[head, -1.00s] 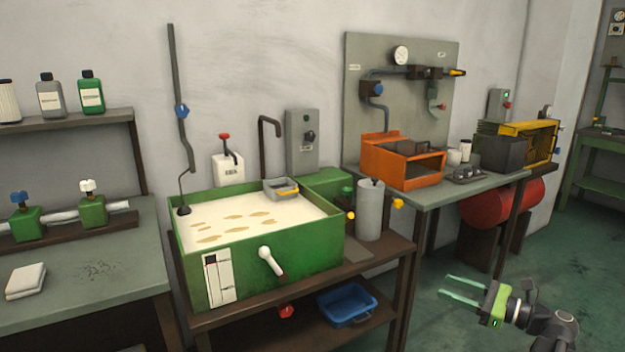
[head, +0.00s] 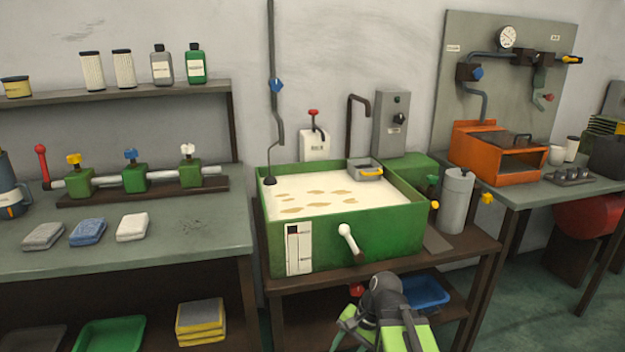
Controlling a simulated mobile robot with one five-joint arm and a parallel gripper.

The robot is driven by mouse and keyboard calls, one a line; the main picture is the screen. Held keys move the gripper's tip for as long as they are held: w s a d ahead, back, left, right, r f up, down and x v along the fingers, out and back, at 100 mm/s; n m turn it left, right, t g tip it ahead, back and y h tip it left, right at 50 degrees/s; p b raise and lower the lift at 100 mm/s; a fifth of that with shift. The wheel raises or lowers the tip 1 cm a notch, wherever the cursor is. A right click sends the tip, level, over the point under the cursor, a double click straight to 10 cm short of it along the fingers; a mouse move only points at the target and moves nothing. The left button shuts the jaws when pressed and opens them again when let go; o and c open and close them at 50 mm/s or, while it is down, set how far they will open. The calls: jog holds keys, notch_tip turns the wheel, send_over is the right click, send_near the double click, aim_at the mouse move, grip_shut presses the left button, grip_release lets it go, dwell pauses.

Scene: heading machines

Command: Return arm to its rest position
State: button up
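My arm (head: 384,308) shows at the bottom edge, right of centre, in front of the green tank's stand. It looks folded in close, with dark joints and bright green parts. My gripper's fingers cannot be made out; they are hidden behind the arm or below the picture edge. I cannot tell whether the gripper is open or shut. Nothing is seen held.
A green tank (head: 330,252) of milky liquid stands on a dark stand behind the arm. A blue tray (head: 428,290) sits on its lower shelf. A workbench (head: 180,262) with valves and cloths is left; an orange box (head: 490,165) is on the right bench.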

jog(key=d+f+n+h, duration=0.2)
jog(key=d+n+h, duration=0.3)
jog(key=d, duration=0.4)
notch_tip(320, 180, up, 28)
jog(key=n+p, duration=0.1)
jog(key=p, duration=2.6)
jog(key=shift+a+f+n+y, duration=0.25)
jog(key=shift+a+n+y, duration=0.05)
jog(key=shift+n+y, duration=0.1)
jog(key=shift+o, duration=0.3)
